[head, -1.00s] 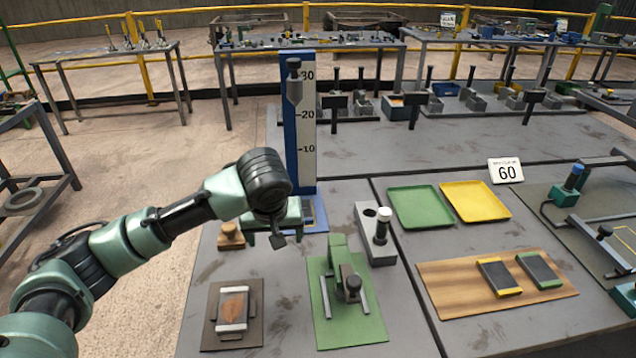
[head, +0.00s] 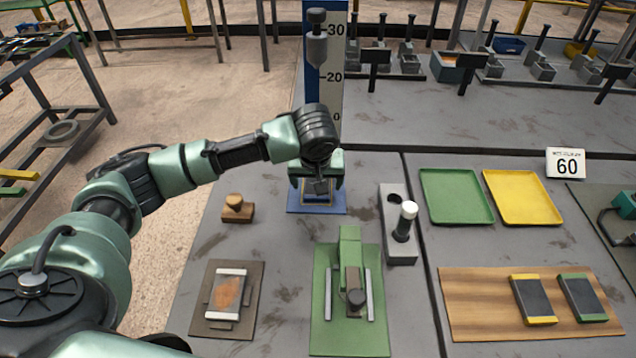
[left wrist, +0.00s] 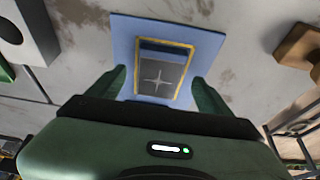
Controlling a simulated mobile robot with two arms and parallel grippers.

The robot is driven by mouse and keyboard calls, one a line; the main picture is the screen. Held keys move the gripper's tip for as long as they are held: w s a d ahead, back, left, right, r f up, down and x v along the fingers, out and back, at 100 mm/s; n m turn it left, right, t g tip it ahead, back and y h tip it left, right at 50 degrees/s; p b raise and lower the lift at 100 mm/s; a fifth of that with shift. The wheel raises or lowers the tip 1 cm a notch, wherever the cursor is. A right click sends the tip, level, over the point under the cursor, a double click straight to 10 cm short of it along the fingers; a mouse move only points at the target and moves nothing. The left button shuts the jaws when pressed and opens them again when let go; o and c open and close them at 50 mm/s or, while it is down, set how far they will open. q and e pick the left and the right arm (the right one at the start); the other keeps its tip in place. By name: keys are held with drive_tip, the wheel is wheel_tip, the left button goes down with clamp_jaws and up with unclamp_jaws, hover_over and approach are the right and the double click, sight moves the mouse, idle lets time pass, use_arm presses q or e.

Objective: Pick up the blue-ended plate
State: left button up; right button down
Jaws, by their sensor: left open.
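A dark grey plate (left wrist: 160,75) with a blue band at its far end and a pale cross mark lies inside a yellow outline on a blue base (left wrist: 125,40), seen in the left wrist view. Its near end is hidden by my gripper's body. In the head view the blue base (head: 338,209) stands at the foot of the tall scale, and my gripper mostly hides the plate. My left gripper (left wrist: 158,88) is open over the base, with one green finger on each side of the plate; it also shows in the head view (head: 318,186). My right gripper is out of view.
The scale (head: 330,95) with a hanging plunger rises just behind the gripper. A wooden-knobbed block (head: 236,212), a grey block with a white-topped post (head: 401,250) and a green fixture (head: 350,300) stand close by. Yellow- and green-ended plates lie on a wooden board (head: 470,310).

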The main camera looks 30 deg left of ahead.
use_arm(q)
drive_tip(key=shift+x, duration=0.85)
drive_tip(key=c, duration=1.7)
drive_tip(key=shift+w+r, duration=0.1)
clamp_jaws()
drive_tip(key=shift+r, duration=0.15)
